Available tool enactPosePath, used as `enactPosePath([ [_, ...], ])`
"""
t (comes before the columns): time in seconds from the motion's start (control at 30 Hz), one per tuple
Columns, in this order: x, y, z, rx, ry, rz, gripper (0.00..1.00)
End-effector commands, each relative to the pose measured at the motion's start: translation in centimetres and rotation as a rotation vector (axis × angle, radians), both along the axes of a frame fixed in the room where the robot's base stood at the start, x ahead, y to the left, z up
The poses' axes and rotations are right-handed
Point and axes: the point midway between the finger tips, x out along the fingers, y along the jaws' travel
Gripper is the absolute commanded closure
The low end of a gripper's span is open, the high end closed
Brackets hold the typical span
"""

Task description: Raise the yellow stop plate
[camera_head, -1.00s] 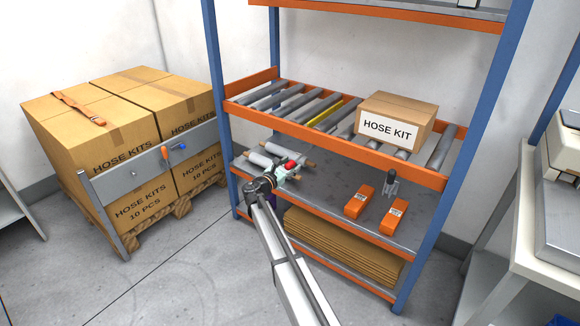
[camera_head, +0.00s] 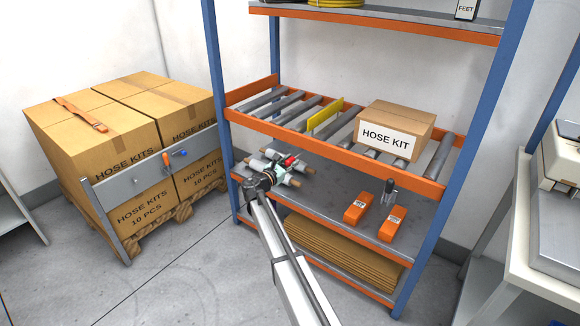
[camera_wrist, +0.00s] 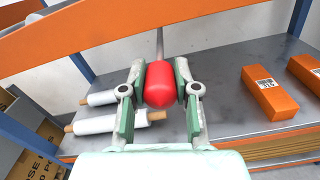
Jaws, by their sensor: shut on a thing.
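The yellow stop plate (camera_head: 325,117) stands up above the grey rollers of the orange-edged conveyor shelf, left of the hose kit box (camera_head: 392,130). My gripper (camera_wrist: 160,80) is shut on a red lever knob (camera_wrist: 160,87), with one green-padded finger on each side. A thin grey rod (camera_wrist: 159,44) runs from the knob up to the orange rail. In the head view, my gripper is in front of the shelf, below the roller level, and the red knob (camera_head: 291,160) shows at it. The plate is out of the wrist view.
White rolls (camera_wrist: 106,122) lie on the shelf below, left of my gripper. Two orange boxes (camera_head: 357,207) (camera_head: 392,223) and a dark hand tool (camera_head: 388,192) are right of it. The orange front rail (camera_head: 330,143) passes close above. Flat cardboard (camera_head: 340,253) lies underneath.

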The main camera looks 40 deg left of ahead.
Motion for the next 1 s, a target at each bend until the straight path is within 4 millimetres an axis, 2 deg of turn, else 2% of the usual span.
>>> enactPosePath([
  [0.03,0.1,0.1,0.6,-0.001,-0.008,0.001,1.0],
  [0.23,0.1,0.1,0.6,-0.003,-0.011,0.002,1.0],
  [0.27,0.1,0.1,0.7,-0.003,-0.011,0.002,0.67],
  [0.3,0.1,0.1,0.7,-0.003,-0.011,0.002,0.52],
  [0.33,0.1,0.1,0.7,-0.003,-0.011,0.002,0.44],
  [0.73,-0.4,0.0,0.4,-0.003,-0.006,0.001,0.44],
  [0.87,-1.9,-0.2,0.4,-0.003,-0.006,0.002,0.44],
  [1.0,-4.4,-0.4,0.4,-0.003,-0.006,0.003,0.44],
])
